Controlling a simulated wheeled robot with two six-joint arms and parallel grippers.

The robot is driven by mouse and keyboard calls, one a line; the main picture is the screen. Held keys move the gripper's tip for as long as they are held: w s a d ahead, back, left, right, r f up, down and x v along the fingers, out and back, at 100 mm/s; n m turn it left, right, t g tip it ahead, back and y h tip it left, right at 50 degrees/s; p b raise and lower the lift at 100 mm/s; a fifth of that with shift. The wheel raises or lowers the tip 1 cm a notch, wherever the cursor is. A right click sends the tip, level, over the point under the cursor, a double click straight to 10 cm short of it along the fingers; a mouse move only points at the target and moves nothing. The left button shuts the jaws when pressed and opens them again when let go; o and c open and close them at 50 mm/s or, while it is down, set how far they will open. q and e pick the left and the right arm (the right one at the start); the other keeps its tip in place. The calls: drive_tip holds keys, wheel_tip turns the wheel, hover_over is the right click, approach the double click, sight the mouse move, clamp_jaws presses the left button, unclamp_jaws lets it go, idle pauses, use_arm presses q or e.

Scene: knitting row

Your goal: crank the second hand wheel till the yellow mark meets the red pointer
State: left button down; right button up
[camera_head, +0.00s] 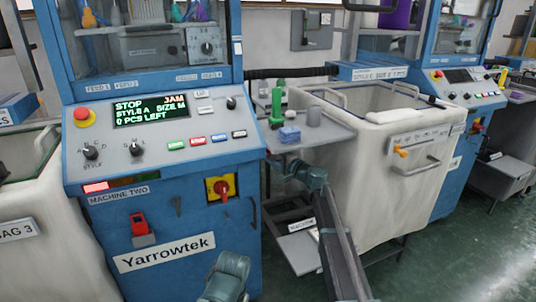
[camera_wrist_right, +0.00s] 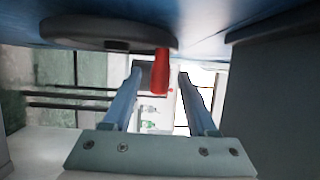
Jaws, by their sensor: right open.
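In the right wrist view, a grey hand wheel (camera_wrist_right: 85,30) shows edge-on under a blue machine surface. Its red crank handle (camera_wrist_right: 160,72) points toward the camera. My right gripper (camera_wrist_right: 160,76) is open, with its two blue-grey fingers apart on either side of the handle; I see a gap on both sides and cannot tell whether they touch it. In the head view, my right arm reaches up beside the blue machine labelled MACHINE TWO (camera_head: 170,225); the gripper and wheel are hidden there. Neither yellow mark nor red pointer can be made out.
The machine's screen (camera_head: 150,110) reads STOP, JAM, 0 PCS LEFT. A pale bin (camera_head: 370,180) stands to the right, another (camera_head: 50,265) to the left. Green floor (camera_head: 480,260) is clear at right.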

drive_tip(key=shift+w+a, duration=0.2)
clamp_jaws()
idle(0.3)
idle(1.1)
